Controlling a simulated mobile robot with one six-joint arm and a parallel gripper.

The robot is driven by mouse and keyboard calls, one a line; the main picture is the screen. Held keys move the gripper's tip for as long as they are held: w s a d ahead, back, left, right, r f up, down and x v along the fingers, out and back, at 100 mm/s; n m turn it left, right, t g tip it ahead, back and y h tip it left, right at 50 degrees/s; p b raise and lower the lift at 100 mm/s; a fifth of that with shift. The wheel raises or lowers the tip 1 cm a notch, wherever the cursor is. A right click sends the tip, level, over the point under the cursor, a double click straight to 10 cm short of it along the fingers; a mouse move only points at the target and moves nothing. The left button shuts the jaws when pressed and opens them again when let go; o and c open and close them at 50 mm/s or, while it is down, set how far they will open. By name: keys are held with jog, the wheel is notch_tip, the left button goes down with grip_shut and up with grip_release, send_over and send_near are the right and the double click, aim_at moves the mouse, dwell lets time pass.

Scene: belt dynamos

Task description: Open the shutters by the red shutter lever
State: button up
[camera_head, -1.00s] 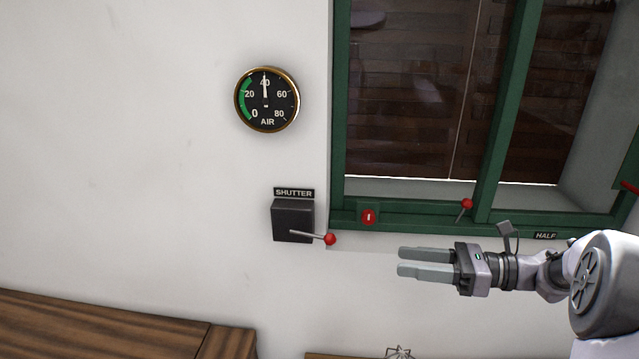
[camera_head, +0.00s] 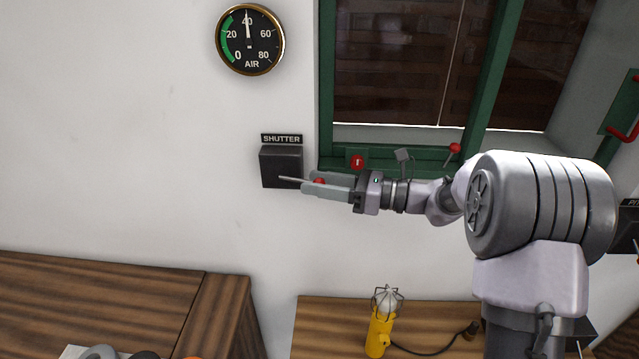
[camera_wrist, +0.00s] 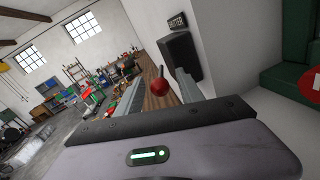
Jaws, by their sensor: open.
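The red shutter lever (camera_head: 319,182) is a metal rod with a red ball that sticks out to the right from a dark box (camera_head: 281,166) under the SHUTTER label (camera_head: 282,139). My gripper (camera_head: 318,185) is open and reaches left along the wall, its fingers on either side of the red ball. In the wrist view the red ball (camera_wrist: 159,87) shows between the two fingers, with the dark box (camera_wrist: 181,60) behind it. I cannot tell whether a finger touches the ball. The shutters (camera_head: 400,60) behind the green-framed window show closed dark slats.
A red button plate (camera_head: 357,162) and another red-knobbed lever (camera_head: 454,149) sit on the window's green sill, close above my arm. An air gauge (camera_head: 250,39) hangs above the box. Below are a wooden cabinet (camera_head: 90,300) and a bench with a yellow lamp (camera_head: 380,330).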

grip_shut()
dwell(1.4)
